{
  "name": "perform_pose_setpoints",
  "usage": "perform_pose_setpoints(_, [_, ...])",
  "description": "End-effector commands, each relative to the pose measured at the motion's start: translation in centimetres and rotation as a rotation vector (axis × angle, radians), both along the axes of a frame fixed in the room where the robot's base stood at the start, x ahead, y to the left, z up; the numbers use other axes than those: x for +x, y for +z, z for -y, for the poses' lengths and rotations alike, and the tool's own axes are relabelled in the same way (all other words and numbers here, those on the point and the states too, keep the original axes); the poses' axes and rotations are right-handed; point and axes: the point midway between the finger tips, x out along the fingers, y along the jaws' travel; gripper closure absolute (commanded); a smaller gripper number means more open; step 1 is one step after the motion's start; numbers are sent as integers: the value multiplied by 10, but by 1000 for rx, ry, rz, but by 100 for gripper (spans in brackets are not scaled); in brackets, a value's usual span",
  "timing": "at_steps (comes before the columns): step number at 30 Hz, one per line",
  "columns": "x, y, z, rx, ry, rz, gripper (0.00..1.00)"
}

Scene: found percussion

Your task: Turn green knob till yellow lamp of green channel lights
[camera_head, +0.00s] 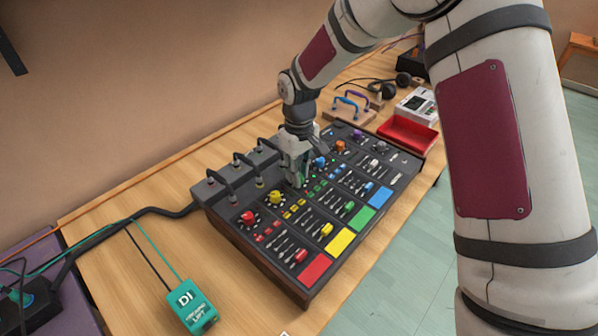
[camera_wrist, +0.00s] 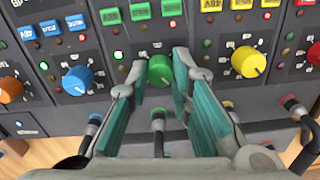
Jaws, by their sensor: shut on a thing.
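The green knob (camera_wrist: 160,70) shows in the wrist view on the dark mixer panel, with a pale pointer line near its lower edge. My gripper (camera_wrist: 160,76) has one finger on each side of the knob and is shut on it. In the head view my gripper (camera_head: 298,178) reaches down to the panel and hides the knob. Small lamps (camera_wrist: 118,56) sit left of the green knob, below the green buttons (camera_wrist: 141,50); one looks green and the one below it dark. I cannot make out a lit yellow lamp there.
The blue knob (camera_wrist: 77,80) and yellow knob (camera_wrist: 247,62) stand on either side. Cable plugs (camera_wrist: 157,118) rise from the panel's rear edge, close to my fingers. In the head view a red tray (camera_head: 408,135) and a teal box (camera_head: 191,307) sit near the mixer (camera_head: 262,262).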

Motion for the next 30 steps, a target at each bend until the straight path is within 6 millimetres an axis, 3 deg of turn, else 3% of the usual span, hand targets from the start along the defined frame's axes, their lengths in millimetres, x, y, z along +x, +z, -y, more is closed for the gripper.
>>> perform_pose_setpoints(4, [0, 0, -1, 1, 2, -1, 100])
perform_pose_setpoints(5, [0, 0, -1, 1, 2, -1, 73])
perform_pose_setpoints(7, [0, 0, -1, 1, 2, -1, 59])
perform_pose_setpoints(19, [0, 7, 0, 0, 1, 1, 59])
perform_pose_setpoints(23, [1, 25, 0, 0, 1, 4, 59])
perform_pose_setpoints(30, [1, 74, -1, 1, 1, 4, 59])
